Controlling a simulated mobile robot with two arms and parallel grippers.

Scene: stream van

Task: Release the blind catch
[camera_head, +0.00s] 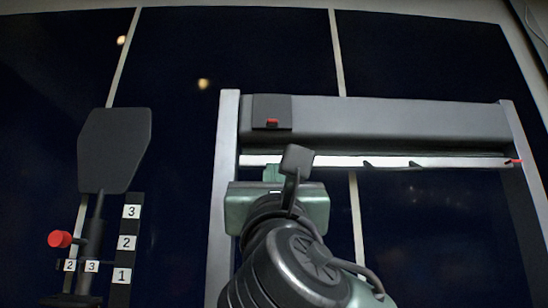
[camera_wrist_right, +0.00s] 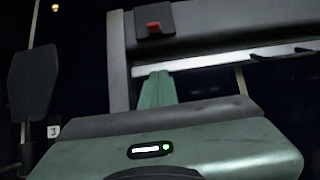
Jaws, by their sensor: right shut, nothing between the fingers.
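The blind cassette (camera_head: 400,118) is a long dark grey housing across the top of a pale metal frame. At its left end is a dark square block (camera_head: 270,105) with a small red catch (camera_head: 272,122). The catch also shows in the wrist view (camera_wrist_right: 154,27). A bright white bar (camera_head: 340,161) runs along under the cassette. My right gripper (camera_head: 273,170) has green fingers, shut and empty. In the picture its tips lie below the red catch, near the bar's left end; I cannot tell whether they touch anything. My left gripper is out of view.
Left of the frame stands a dark paddle-shaped panel (camera_head: 114,150) on a post, with a red knob (camera_head: 60,239) and number labels 1, 2 and 3 (camera_head: 126,242) below. A small red piece (camera_head: 514,161) shows at the bar's right end. Dark window panes lie behind.

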